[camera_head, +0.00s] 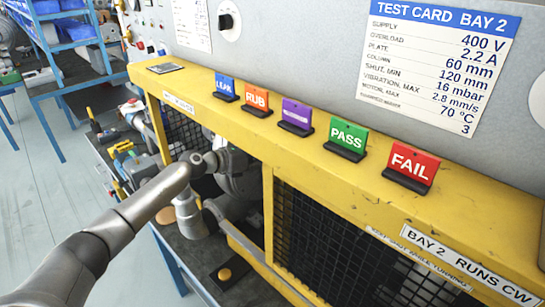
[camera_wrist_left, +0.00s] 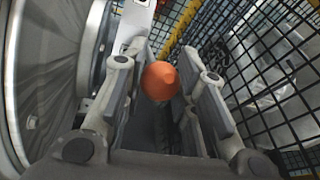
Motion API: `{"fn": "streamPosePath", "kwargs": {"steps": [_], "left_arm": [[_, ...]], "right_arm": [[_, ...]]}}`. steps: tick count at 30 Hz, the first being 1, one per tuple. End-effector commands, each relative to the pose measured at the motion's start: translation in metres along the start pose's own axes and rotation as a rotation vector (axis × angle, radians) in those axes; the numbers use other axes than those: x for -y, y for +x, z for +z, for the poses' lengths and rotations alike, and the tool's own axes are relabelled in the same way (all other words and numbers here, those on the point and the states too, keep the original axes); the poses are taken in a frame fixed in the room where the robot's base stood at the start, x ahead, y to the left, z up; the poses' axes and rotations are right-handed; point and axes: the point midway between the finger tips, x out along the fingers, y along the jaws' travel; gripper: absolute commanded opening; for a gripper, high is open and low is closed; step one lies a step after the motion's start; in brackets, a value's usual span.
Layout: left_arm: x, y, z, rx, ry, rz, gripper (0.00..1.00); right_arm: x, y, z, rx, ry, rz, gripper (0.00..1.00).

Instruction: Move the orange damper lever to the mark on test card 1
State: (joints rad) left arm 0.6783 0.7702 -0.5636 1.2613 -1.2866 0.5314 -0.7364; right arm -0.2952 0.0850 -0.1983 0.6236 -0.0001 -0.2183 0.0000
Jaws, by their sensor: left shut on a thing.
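The orange knob (camera_wrist_left: 160,80) of the damper lever shows in the left wrist view, between the two finger pads of my left gripper (camera_wrist_left: 164,88). The gripper is shut on it. The lever's shaft and scale are hidden. In the head view my left arm reaches into the open bay of the yellow guard frame; the lever and fingertips cannot be made out there. The readable card (camera_head: 438,62) is headed "TEST CARD BAY 2". A second white card (camera_head: 191,22) is cut off at the top, its text unreadable. My right gripper is not in view.
The yellow guard (camera_head: 330,180) has black mesh (camera_head: 335,245) close to my arm. Mesh (camera_wrist_left: 275,75) also stands right of the gripper, and a grey round housing (camera_wrist_left: 50,90) left. Coloured signs, including PASS (camera_head: 346,138) and FAIL (camera_head: 411,166), stand on the ledge.

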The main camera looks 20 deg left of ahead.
Motion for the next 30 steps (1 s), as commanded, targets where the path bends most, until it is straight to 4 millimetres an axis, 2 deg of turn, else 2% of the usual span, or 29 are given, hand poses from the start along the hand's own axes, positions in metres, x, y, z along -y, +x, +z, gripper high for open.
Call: {"fn": "streamPosePath", "kwargs": {"steps": [11, 12, 17, 26, 30], "left_arm": [[0.000, 0.000, 0.000, -0.004, -0.002, -0.003, 0.00], [0.000, 0.000, -0.001, -0.005, -0.002, -0.003, 0.29], [0.000, 0.000, -0.001, -0.005, -0.002, -0.003, 0.50], [0.000, -0.001, -0.001, -0.006, -0.001, -0.002, 0.50], [-0.001, -0.009, -0.001, -0.006, 0.000, 0.000, 0.50]], "right_arm": [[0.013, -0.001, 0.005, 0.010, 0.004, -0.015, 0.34], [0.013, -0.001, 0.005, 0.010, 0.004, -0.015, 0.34], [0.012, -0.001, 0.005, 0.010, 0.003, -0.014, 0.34], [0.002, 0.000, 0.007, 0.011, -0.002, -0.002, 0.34], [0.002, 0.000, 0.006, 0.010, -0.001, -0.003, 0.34]]}}
